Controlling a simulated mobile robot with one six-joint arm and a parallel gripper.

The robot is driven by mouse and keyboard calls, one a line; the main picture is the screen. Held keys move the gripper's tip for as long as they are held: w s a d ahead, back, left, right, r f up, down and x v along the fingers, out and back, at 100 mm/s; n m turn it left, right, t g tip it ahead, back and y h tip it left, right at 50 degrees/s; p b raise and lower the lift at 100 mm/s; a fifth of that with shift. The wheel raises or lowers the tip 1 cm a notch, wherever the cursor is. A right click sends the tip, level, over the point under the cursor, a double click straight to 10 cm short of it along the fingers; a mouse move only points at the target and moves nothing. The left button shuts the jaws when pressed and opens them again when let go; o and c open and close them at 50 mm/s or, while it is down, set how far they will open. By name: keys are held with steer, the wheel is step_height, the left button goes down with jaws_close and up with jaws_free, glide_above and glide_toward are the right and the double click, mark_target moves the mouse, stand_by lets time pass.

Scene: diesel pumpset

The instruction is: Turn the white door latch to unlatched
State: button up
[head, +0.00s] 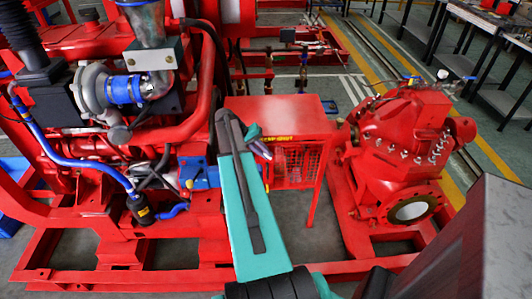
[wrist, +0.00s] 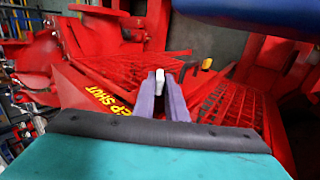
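The white door latch (wrist: 160,74) shows in the wrist view as a small pale piece between the tips of my gripper's purple fingers. My gripper (wrist: 160,88) is close in on it from both sides, and the latch fills the narrow gap. The latch sits in front of the red mesh-sided guard box. In the head view my gripper (head: 260,149) is at the left part of the red box (head: 280,116) marked "KEEP SHUT". The latch is hidden there behind the gripper and arm, and its turn angle is hard to tell.
A red engine with a silver turbocharger (head: 98,92) stands left of the arm. A red pump (head: 400,140) stands to the right. In the wrist view a dark blue part (wrist: 250,14) overhangs at the top right and a small yellow piece (wrist: 207,63) lies beyond the fingers.

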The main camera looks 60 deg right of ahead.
steer(key=o, duration=0.4)
steer(key=shift+w+a, duration=0.1)
steer(key=shift+c, duration=0.2)
steer(key=shift+r, duration=0.1)
steer(key=b+v, duration=0.2)
steer(key=v, duration=0.9)
steer(key=shift+r, duration=0.3)
steer(key=shift+w+a, duration=0.15)
